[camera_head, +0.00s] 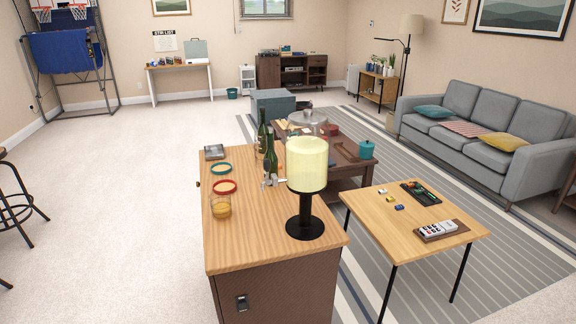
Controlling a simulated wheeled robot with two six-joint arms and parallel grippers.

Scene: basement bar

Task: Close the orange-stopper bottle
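Two dark green bottles stand upright on the wood-topped cabinet (228,250). The nearer bottle (270,167) is just left of the lamp-like dispenser, and the farther bottle (261,135) is behind it. I cannot make out an orange stopper on either bottle at this size. Small metallic pieces (268,182) lie or stand by the nearer bottle's base; I cannot tell what they are. Neither of my grippers shows in the head view.
On the cabinet are a pale yellow dispenser (307,165) on a black stand, a glass with amber content (221,207), a red ring (225,186), a teal ring (221,168) and a grey box (214,152). A small table (408,248) stands right.

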